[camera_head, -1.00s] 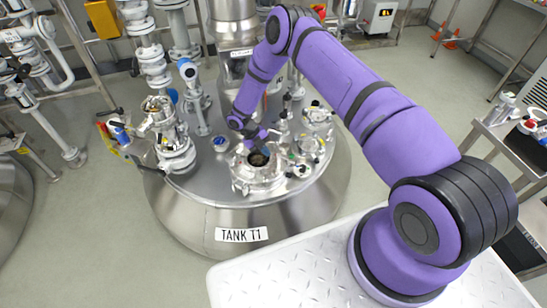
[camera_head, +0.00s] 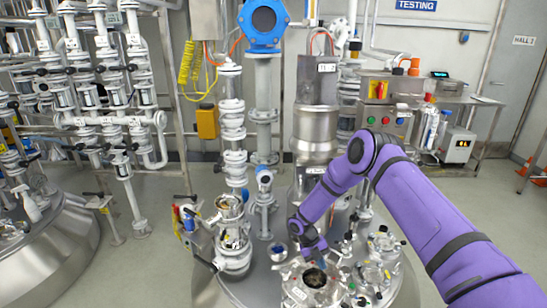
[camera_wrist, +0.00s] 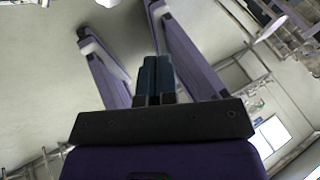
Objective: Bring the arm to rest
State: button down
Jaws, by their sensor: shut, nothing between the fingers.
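My purple arm (camera_head: 425,205) reaches in from the lower right of the head view and bends down over the steel tank top (camera_head: 255,262). Its end, my gripper (camera_head: 320,260), hangs just above a round open port (camera_head: 315,278) among the fittings; the fingertips are too small there to make out clearly. In the wrist view my gripper (camera_wrist: 158,62) shows two dark fingers side by side, shut with nothing between them. Purple arm parts (camera_wrist: 190,45) show beyond the fingers in that view.
Valves and small fittings (camera_head: 375,270) crowd the tank top around my gripper. A steel column (camera_head: 316,130) and white pipework (camera_head: 231,130) rise behind it. A second tank (camera_head: 50,250) stands at the left. Open floor (camera_head: 145,265) lies between the tanks.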

jog(key=d+r+m+t+y, duration=0.15)
jog(key=r+m, duration=0.45)
jog(key=r, duration=1)
jog(key=d+r+m+t+h, duration=0.15)
jog(key=r+m, duration=0.35)
jog(key=r, duration=1.1)
jog(key=s+d+r+m+t+y, duration=0.1)
jog(key=s+d+r+m, duration=0.1)
jog(key=s+r+m, duration=0.55)
jog(key=s+d+r+m+t+y, duration=0.15)
jog(key=s+r, duration=0.25)
jog(key=r, duration=0.6)
jog(key=s+r+m+t, duration=0.1)
jog(key=s+r+m, duration=0.2)
jog(key=s+m, duration=0.2)
jog(key=s+d+r+m+t+y, duration=0.1)
jog(key=s+m, duration=0.4)
jog(key=s, duration=0.7)
jog(key=s+d+r+m+t+y, duration=0.1)
jog(key=s+r+m, duration=0.3)
jog(key=s, duration=0.5)
jog(key=shift+s+d+r+m+t, duration=0.15)
jog(key=shift+s+r+m+t, duration=0.15)
jog(key=shift+m+t, duration=0.55)
jog(key=shift+g+y, duration=0.25)
jog(key=shift+g, duration=0.05)
